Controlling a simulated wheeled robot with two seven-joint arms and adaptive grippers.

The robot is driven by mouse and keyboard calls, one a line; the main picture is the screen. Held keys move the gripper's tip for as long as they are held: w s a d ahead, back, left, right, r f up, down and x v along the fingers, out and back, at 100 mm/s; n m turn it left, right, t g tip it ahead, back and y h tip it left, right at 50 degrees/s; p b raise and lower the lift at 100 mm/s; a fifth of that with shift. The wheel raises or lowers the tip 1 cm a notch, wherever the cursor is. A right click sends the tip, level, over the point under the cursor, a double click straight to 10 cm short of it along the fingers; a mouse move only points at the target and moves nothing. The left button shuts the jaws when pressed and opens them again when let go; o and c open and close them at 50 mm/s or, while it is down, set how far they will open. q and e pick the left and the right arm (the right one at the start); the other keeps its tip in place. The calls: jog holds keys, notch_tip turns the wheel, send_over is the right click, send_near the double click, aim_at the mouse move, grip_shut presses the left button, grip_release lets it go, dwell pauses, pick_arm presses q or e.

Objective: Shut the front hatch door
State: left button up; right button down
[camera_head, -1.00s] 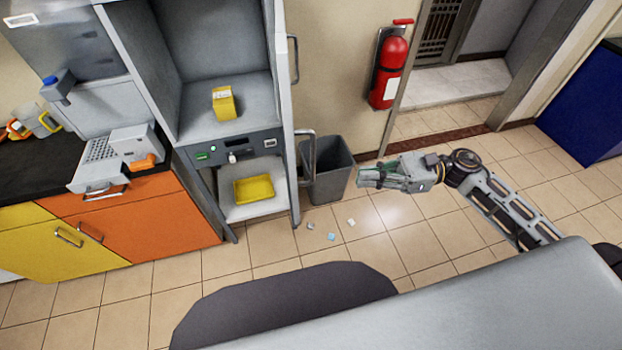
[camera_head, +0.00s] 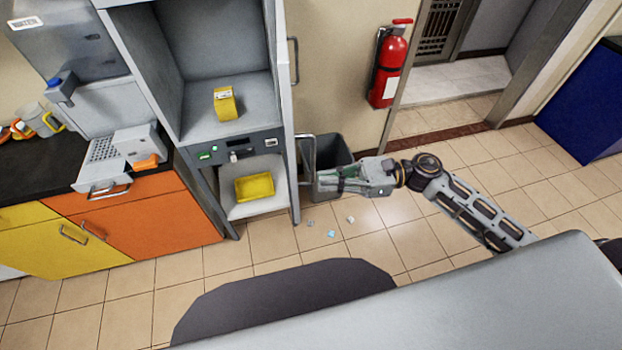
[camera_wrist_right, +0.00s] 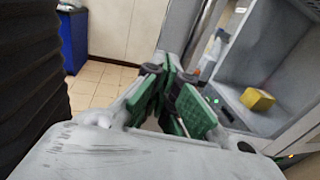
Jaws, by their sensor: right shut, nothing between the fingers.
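A tall grey cabinet (camera_head: 150,60) has two open compartments facing me. Its open door (camera_head: 282,60) stands out at the right side, seen almost edge-on, with an upper handle (camera_head: 293,60) and a lower bar handle (camera_head: 307,150) on its outer side. My right gripper (camera_head: 318,183) is shut and empty, just right of the lower handle; I cannot tell whether it touches. In the right wrist view its green-padded fingers (camera_wrist_right: 172,80) are together, with the grey door edge behind them. My left gripper is not in view.
A yellow box (camera_head: 225,103) stands in the upper compartment and a yellow tray (camera_head: 254,187) lies in the lower one. A dark bin (camera_head: 335,152) stands behind my gripper. A fire extinguisher (camera_head: 390,68) hangs on the wall. Small scraps lie on open floor.

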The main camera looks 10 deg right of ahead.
aim_at(310, 183)
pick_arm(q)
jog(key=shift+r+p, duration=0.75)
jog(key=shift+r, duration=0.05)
pick_arm(e)
jog(key=shift+w+a, duration=0.15)
jog(key=shift+a, duration=0.9)
jog(key=shift+w+a, duration=0.15)
jog(key=shift+a, duration=0.85)
jog(key=shift+a, duration=0.1)
